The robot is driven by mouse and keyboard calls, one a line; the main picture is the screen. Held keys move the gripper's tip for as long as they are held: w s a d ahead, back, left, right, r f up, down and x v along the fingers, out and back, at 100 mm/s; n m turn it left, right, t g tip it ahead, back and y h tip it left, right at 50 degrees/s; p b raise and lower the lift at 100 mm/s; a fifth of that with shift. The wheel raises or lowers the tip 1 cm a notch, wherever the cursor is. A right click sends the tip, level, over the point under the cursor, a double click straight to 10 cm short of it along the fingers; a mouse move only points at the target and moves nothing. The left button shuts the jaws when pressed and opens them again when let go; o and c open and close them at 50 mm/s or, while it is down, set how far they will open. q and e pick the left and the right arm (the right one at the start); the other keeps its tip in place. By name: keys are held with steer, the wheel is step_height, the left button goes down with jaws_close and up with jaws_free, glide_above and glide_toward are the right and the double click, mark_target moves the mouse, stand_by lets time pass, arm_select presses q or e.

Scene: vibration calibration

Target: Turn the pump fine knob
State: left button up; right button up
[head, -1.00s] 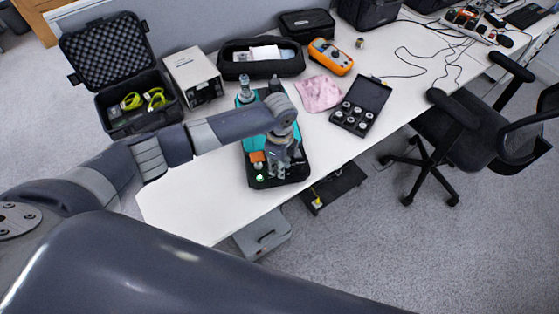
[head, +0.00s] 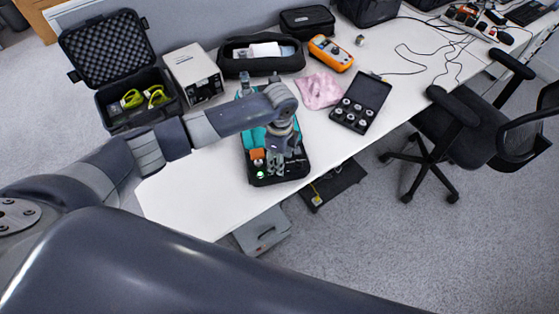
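The teal and black pump unit (head: 297,172) lies on the white table, with an orange part (head: 257,155) and a small green-lit spot (head: 260,175) at its near left. My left gripper (head: 276,170) points down over the near part of the unit, just right of the orange part. The fingers are small and dark against the black unit, so I cannot tell whether they are open or touching anything. The fine knob cannot be made out; my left arm and gripper cover part of the unit. My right gripper is not in view.
An open black case (head: 110,75), a grey-white box (head: 195,72), a black pouch (head: 235,66) and an orange meter (head: 331,54) stand behind. A pink cloth (head: 320,91) and a case of weights (head: 371,92) lie right. The table (head: 200,205) is clear at front left.

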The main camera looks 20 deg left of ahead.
arm_select(q)
step_height(320, 180, up, 10)
stand_by(0.3)
stand_by(0.4)
